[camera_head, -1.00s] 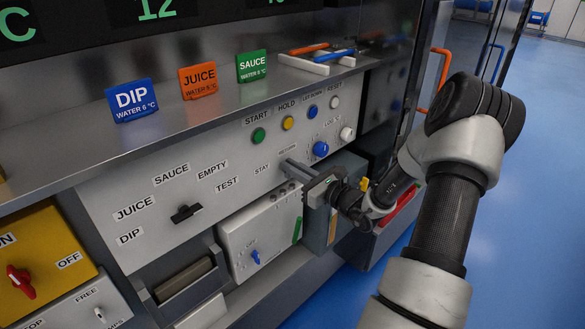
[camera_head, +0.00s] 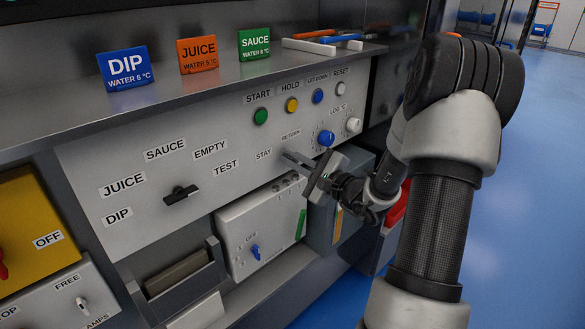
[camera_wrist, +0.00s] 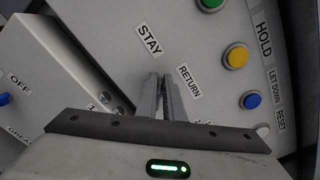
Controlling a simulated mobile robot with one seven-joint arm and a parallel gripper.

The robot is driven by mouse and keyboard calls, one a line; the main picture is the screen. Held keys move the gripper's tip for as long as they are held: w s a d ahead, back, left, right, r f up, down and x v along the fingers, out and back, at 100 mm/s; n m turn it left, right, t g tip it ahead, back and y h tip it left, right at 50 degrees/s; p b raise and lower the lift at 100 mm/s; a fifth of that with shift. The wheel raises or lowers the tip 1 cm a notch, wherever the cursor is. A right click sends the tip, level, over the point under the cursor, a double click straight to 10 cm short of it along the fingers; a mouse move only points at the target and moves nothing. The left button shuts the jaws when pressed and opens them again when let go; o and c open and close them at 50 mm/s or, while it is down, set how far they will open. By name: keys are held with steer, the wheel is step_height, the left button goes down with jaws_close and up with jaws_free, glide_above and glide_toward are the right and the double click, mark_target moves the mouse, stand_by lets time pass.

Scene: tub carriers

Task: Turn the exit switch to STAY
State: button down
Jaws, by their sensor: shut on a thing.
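The exit switch sits on the light grey panel (camera_head: 110,240), by the STAY label (camera_head: 264,154) and the RETURN label (camera_head: 291,135). My gripper (camera_head: 289,157) reaches the panel just below these two labels. Its fingers (camera_wrist: 162,95) are close together and shut on the switch's knob, which they hide. In the wrist view the STAY label (camera_wrist: 149,39) is above and left of the fingertips, and the RETURN label (camera_wrist: 189,82) is just right of them. Which label the switch points at cannot be told.
Blue (camera_head: 326,138) and white knobs are right of my gripper, under a row of coloured buttons. A black selector (camera_head: 181,195) is to the left. A white box (camera_head: 262,227) juts out below. Signs (camera_head: 198,55) stand on the shelf above.

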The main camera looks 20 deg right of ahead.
steer(key=shift+s+a+f+n+b, duration=0.15)
steer(key=shift+f+n+b, duration=0.1)
steer(key=shift+n+b, duration=0.8)
steer(key=c, duration=1.9)
jaws_free()
steer(key=shift+o, duration=0.2)
steer(key=p+v, duration=0.2)
steer(key=v, duration=1.5)
steer(key=shift+s, duration=0.15)
steer(key=shift+r, duration=0.1)
